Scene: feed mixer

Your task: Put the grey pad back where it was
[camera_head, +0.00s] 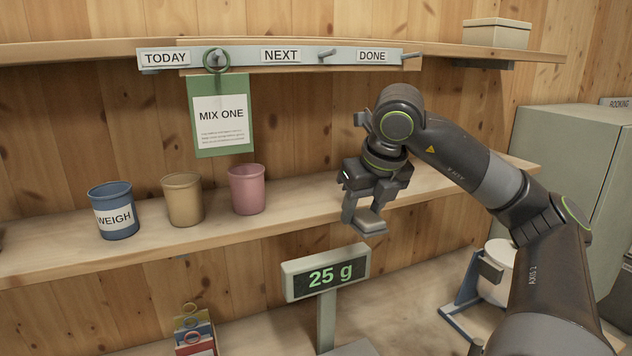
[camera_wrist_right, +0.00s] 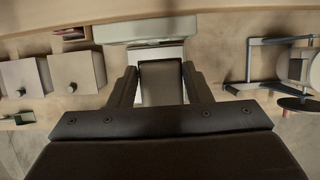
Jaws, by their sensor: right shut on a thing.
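My right gripper (camera_head: 367,205) is shut on the grey pad (camera_head: 370,224), a small grey block held between its fingertips. It hangs in the air in front of the shelf, above and right of the scale display. In the right wrist view the pad (camera_wrist_right: 160,84) sits between the two fingers of my right gripper (camera_wrist_right: 160,80). Behind it a pale plate, which seems to be part of the scale, is partly hidden. My left gripper is not in view.
The scale display (camera_head: 325,273) reads 25 g. The shelf (camera_head: 60,246) holds a blue WEIGH cup (camera_head: 112,222), a tan cup (camera_head: 182,200) and a pink cup (camera_head: 247,190). A MIX ONE card (camera_head: 222,135) hangs above. A blue frame (camera_head: 460,312) with a white bucket stands at right.

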